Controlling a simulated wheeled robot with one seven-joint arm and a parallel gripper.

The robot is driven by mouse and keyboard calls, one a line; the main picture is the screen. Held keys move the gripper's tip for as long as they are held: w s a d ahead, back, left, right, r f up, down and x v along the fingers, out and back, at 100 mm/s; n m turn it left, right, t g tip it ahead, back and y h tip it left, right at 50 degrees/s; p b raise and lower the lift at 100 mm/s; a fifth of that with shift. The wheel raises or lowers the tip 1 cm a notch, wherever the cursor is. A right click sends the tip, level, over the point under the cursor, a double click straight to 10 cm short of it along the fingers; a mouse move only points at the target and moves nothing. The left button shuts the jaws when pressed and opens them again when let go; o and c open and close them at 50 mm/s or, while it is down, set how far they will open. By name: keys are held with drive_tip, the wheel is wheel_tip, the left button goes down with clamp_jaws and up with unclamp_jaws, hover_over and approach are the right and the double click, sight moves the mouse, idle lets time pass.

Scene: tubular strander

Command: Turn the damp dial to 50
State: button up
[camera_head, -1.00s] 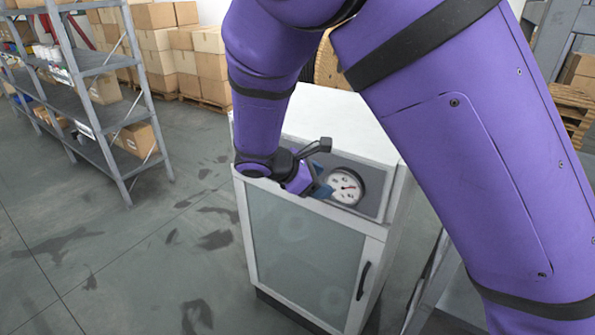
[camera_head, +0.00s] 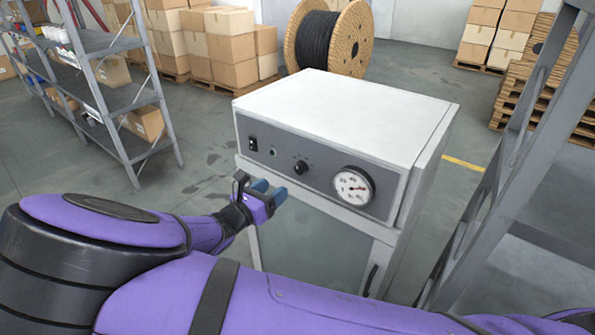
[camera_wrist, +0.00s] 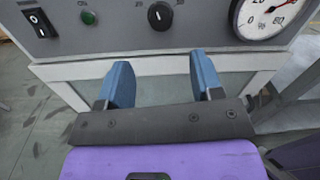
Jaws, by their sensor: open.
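A white cabinet (camera_head: 350,105) has a grey control panel across its upper front. On the panel is a small black dial (camera_head: 301,167) with a light pointer mark and tiny numbers around it; it also shows in the wrist view (camera_wrist: 160,16), its pointer roughly upright. The numbers are too small to read surely. A round white gauge (camera_head: 353,187) with a red needle sits right of the dial. My gripper (camera_head: 267,192) is open and empty, in front of and below the panel. In the wrist view its two blue fingers (camera_wrist: 162,82) are apart, below the dial and not touching it.
A black rocker switch (camera_head: 252,143) and a green lamp (camera_head: 273,152) sit left of the dial. A glass door (camera_head: 315,248) is below. A grey frame (camera_head: 500,150) stands close on the right, shelves (camera_head: 118,98) at left. A cable reel (camera_head: 330,40) stands behind.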

sight(298, 171)
drive_tip(key=x, duration=1)
drive_tip(key=shift+s, duration=0.1)
drive_tip(key=c, duration=0.9)
